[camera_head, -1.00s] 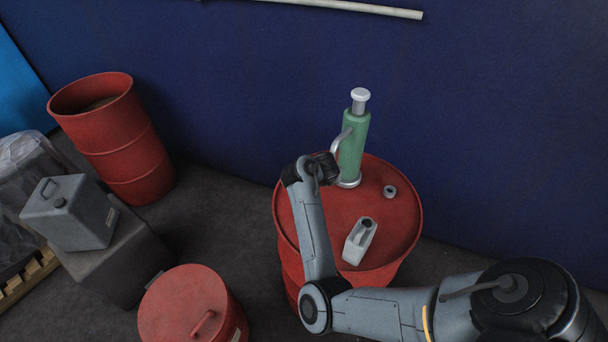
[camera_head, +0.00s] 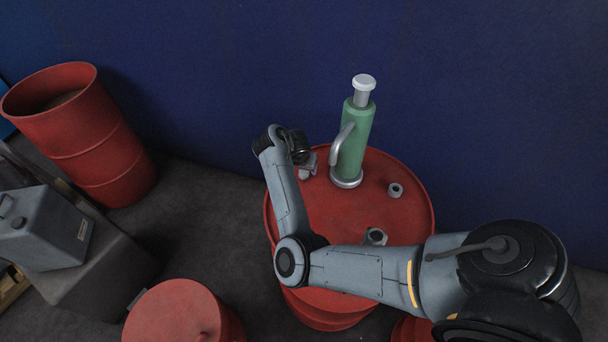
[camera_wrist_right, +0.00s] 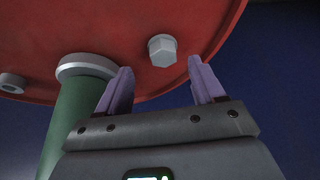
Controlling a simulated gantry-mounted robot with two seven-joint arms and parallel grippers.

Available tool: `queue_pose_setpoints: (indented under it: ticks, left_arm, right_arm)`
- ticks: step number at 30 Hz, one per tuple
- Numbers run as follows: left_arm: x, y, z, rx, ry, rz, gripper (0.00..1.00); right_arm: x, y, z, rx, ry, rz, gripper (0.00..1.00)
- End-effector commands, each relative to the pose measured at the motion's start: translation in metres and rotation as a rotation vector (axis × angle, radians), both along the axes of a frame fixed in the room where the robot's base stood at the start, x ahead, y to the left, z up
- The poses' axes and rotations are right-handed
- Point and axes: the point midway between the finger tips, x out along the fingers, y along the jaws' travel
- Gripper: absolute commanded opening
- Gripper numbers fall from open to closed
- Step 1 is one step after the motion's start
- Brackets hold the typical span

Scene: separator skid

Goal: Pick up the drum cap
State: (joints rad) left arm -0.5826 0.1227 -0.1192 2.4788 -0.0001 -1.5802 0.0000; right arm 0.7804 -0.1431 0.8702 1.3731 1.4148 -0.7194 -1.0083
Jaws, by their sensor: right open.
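The drum cap (camera_wrist_right: 162,50) is a grey hexagonal plug on the red drum top, near its rim. In the head view, a small grey piece (camera_head: 304,173) just below my right gripper (camera_head: 303,157) appears to be this cap, partly covered. In the right wrist view, my right gripper (camera_wrist_right: 160,66) has its purple fingers spread apart, and the cap shows between and just past the fingertips. The fingers do not visibly touch it. My left gripper is not in view.
A green hand pump (camera_head: 354,145) stands on the red drum (camera_head: 335,215) close to my right gripper. A grey ring (camera_head: 396,190) lies right of it. A grey container (camera_head: 375,237) is partly hidden by my arm. Other red drums (camera_head: 85,135) stand left.

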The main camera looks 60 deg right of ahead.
Motion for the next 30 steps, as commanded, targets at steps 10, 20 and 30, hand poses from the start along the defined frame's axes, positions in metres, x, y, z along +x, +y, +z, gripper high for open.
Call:
queue_pose_setpoints:
  ticks: [10,20,30]
  left_arm:
    - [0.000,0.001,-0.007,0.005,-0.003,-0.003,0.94]
    - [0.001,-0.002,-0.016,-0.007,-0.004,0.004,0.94]
    - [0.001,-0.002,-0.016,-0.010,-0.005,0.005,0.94]
  right_arm:
    - [0.003,-0.009,-0.022,0.000,0.000,0.001,0.68]
    - [0.009,-0.023,-0.056,-0.001,-0.001,0.000,0.68]
    - [0.009,-0.024,-0.059,-0.001,-0.003,-0.001,0.64]
